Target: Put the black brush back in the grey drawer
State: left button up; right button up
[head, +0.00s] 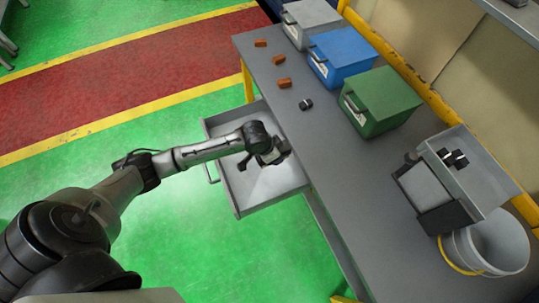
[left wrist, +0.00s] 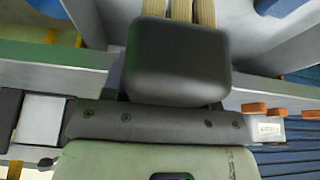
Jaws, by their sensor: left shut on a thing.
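The grey drawer (head: 268,190) is pulled out from under the table's left side in the head view. My left gripper (head: 270,156) is over the drawer, near its table-side end. In the left wrist view the black brush (left wrist: 176,65), a dark rounded block with tan strips at its top edge, is held in front of the gripper body. My left gripper is shut on it. In the head view the brush cannot be told apart from the dark gripper, and its height above the drawer floor is unclear. My right gripper is not in view.
On the grey table (head: 345,190) stand a grey bin (head: 310,18), a blue bin (head: 343,50) and a green bin (head: 383,98). Orange-brown blocks (head: 284,83) and a small black part (head: 306,104) lie nearby. A grey tray (head: 485,180) and a white bucket (head: 500,245) are at right.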

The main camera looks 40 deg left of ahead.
pick_arm(q)
jog(key=f, duration=0.2)
jog(key=f+b, duration=0.1)
jog(key=f, duration=0.5)
jog(key=shift+s+a+b, duration=0.3)
jog(key=shift+s+a, duration=0.1)
jog(key=shift+f+b, duration=0.45)
jog(key=shift+f, duration=1.75)
jog(key=shift+f, duration=0.15)
jog(key=o, duration=0.8)
jog(key=shift+o, duration=0.2)
